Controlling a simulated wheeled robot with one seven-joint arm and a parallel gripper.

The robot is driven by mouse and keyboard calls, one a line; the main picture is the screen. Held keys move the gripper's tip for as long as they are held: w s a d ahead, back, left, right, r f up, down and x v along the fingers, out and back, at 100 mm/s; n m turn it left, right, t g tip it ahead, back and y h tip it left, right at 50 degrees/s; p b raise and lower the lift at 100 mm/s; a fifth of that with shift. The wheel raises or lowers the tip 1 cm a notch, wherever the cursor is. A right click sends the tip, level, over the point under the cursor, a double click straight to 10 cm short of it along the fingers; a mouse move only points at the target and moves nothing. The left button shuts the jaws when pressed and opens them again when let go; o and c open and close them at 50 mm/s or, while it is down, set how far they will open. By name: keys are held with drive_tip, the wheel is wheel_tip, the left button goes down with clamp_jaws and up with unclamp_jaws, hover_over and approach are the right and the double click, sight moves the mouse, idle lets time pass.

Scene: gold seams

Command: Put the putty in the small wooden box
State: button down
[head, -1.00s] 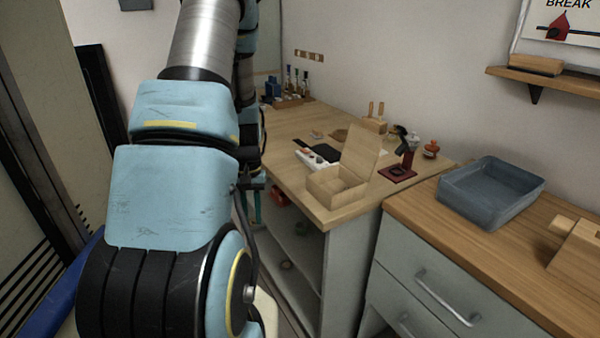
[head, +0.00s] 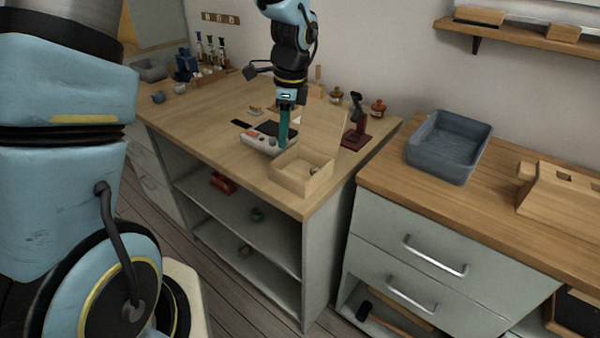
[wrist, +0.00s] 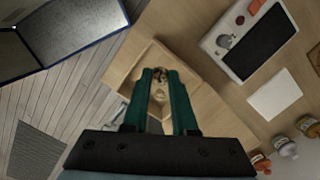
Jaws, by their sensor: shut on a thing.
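The small wooden box (head: 288,181) stands on the workbench near its front right corner, its lid raised at the back. My gripper (head: 283,146) points down at the box's back left side in the head view. In the wrist view the box (wrist: 122,68) lies beyond my teal fingers, with their tips (wrist: 161,78) over its inside. My gripper is shut on a small, brownish lump between the tips, seemingly the putty (wrist: 160,75); its shape is hard to make out. A small thing shows inside the box in the head view, too small to name.
A white device with a dark screen (head: 259,144) lies close left of the box; it also shows in the wrist view (wrist: 222,42). A dark red stand (head: 355,139) and small bottles are behind the box. A grey tray (head: 447,148) sits on the right-hand counter.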

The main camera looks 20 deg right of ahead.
sight(296, 175)
drive_tip(key=shift+m, duration=0.9)
drive_tip(key=f, duration=0.3)
drive_tip(key=s+d+f+p, duration=0.1)
drive_tip(key=f, duration=0.1)
drive_tip(key=d+f, duration=0.1)
drive_tip(key=f, duration=0.2)
drive_tip(key=shift+s+f+p, duration=0.2)
drive_tip(key=shift+f+p, duration=0.1)
drive_tip(key=shift+f, duration=0.05)
drive_tip(key=shift+d, duration=0.1)
drive_tip(key=shift+f, duration=0.2)
drive_tip(key=c, duration=0.7)
unclamp_jaws()
